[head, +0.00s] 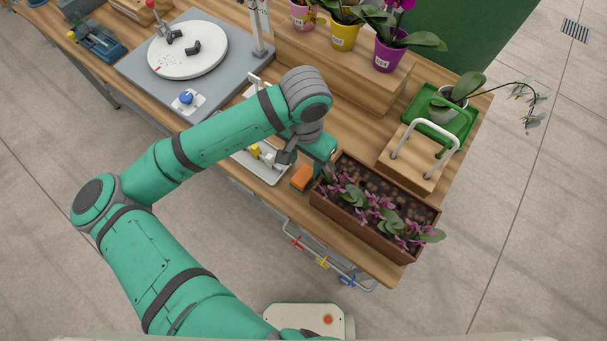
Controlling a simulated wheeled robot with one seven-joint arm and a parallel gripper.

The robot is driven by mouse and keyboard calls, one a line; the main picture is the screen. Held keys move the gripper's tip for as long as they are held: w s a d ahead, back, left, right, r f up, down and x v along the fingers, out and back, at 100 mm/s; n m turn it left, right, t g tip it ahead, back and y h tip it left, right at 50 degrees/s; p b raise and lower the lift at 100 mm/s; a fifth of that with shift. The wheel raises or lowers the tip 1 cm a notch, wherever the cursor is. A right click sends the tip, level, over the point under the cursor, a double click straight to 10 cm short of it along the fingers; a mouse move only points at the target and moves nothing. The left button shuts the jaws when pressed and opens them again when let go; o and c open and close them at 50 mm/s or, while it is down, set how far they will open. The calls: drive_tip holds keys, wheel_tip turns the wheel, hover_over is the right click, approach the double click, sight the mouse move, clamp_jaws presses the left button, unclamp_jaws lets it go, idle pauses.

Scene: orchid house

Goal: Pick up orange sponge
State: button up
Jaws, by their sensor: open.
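The orange sponge (302,178) is a small block near the front edge of the wooden table, just left of the brown planter box. My gripper (287,158) is at the end of my green arm, just above and left of the sponge in the picture. Its jaws are open, with nothing visible between them. The wrist hides part of the area around them, and I cannot tell the height of the fingers above the table.
The planter box (322,201) with purple flowers stands close right of the sponge. A pale tray (266,174) with small items lies to its left. Behind are a wooden block with a white handle (425,131), a green tray (464,126) and potted orchids (387,52).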

sight(303, 176)
drive_tip(key=shift+s+a+f, duration=0.1)
drive_tip(key=shift+s+f, duration=0.1)
drive_tip(key=shift+f, duration=1.45)
drive_tip(key=shift+s+a+f, duration=0.1)
drive_tip(key=shift+s+f, duration=0.05)
drive_tip(key=shift+f, duration=1.5)
drive_tip(key=shift+c, duration=0.2)
drive_tip(key=c, duration=0.8)
